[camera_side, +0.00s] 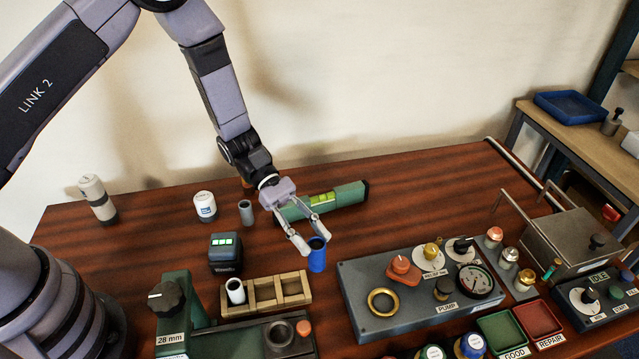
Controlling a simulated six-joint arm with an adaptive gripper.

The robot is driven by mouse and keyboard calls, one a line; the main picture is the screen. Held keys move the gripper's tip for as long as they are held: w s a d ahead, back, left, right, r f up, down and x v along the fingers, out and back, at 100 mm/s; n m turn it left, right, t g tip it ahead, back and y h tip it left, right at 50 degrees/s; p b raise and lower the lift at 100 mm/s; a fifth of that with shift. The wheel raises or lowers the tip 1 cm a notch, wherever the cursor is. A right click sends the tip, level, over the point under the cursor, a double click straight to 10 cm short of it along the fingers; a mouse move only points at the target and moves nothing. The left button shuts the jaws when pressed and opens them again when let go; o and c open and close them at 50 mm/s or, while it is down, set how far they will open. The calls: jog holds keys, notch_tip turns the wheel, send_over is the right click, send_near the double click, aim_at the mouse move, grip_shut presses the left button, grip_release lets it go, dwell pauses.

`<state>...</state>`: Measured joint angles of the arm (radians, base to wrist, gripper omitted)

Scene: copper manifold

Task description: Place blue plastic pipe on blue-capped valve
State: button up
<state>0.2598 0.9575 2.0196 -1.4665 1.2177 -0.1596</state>
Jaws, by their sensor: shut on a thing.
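The blue plastic pipe (317,258) is a short, upright blue cylinder, open at the top. My gripper (314,243) is shut on it near its upper rim. The pipe is right of the wooden rack and left of the grey pump panel; I cannot tell its exact height above the table. Round pieces with dark and blue rims (471,345) are cut off by the bottom edge of the picture.
The grey pump panel (362,299) carries red, yellow and black knobs, a brass ring and a gauge. The wooden rack (291,285) holds a white-grey pipe. A green level (346,196) lies behind my gripper. Green and red trays (540,318) sit at the front right.

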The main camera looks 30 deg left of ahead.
jog(key=s+d+r+n+t, duration=0.2)
jog(key=d+r, duration=0.1)
jog(key=d, duration=0.4)
jog(key=s+d+r+n+t, duration=0.15)
jog(key=d+r, duration=0.25)
jog(key=d, duration=0.4)
send_over(467, 338)
jog(key=shift+t+h, duration=0.25)
jog(key=shift+h, duration=0.15)
notch_tip(467, 338, down, 10)
jog(key=shift+f, duration=1.6)
jog(key=shift+f, duration=0.2)
jog(key=o, duration=0.9)
